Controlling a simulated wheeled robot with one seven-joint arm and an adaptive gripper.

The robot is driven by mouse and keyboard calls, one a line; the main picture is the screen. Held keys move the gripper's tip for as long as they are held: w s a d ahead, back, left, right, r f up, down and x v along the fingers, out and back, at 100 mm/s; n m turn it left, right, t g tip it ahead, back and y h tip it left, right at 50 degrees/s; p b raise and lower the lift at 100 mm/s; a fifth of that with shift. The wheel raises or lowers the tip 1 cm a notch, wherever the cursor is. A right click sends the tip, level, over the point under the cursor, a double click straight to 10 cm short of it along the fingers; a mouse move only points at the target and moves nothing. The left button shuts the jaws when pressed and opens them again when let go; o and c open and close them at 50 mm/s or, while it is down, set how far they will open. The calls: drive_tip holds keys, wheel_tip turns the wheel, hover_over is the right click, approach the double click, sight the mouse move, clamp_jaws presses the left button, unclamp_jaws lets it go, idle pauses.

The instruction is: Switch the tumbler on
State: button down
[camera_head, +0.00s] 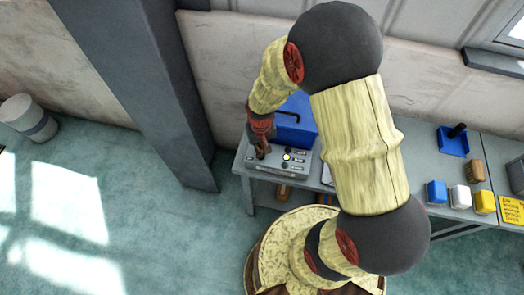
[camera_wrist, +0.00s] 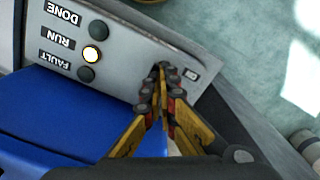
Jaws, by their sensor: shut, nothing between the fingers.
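The grey control panel (camera_wrist: 125,55) fills the upper left of the wrist view; it also shows on the bench in the head view (camera_head: 288,168). It bears three round lamps labelled DONE, RUN and FAULT. The RUN lamp (camera_wrist: 92,54) is lit pale yellow; the DONE lamp (camera_wrist: 98,28) and FAULT lamp (camera_wrist: 86,74) are dark. My gripper (camera_wrist: 163,70) is shut and empty, its fingertips over the panel near a small label (camera_wrist: 190,73). It also shows at the panel's left end in the head view (camera_head: 262,154). I cannot make out the tumbler; the fingertips hide that spot. Contact is unclear.
A blue bin (camera_head: 297,122) stands directly behind the panel. A dark pillar (camera_head: 150,85) rises left of the bench.

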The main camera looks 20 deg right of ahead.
drive_tip(key=shift+r, duration=0.1)
drive_tip(key=shift+r+p, duration=2.6)
drive_tip(key=shift+r, duration=0.8)
drive_tip(key=shift+s, duration=0.1)
drive_tip(key=s+r+t+b, duration=0.2)
drive_tip(key=s+r+b, duration=0.3)
drive_tip(key=r, duration=0.6)
drive_tip(key=s+r+n+t+b, duration=0.1)
drive_tip(key=s+r+t+b, duration=0.2)
drive_tip(key=s+r+b, duration=0.3)
wheel_tip(320, 180, up, 6)
drive_tip(key=s, duration=0.2)
drive_tip(key=shift+s+f+t, duration=0.25)
drive_tip(key=shift+s+t, duration=0.05)
drive_tip(key=shift+s, duration=0.1)
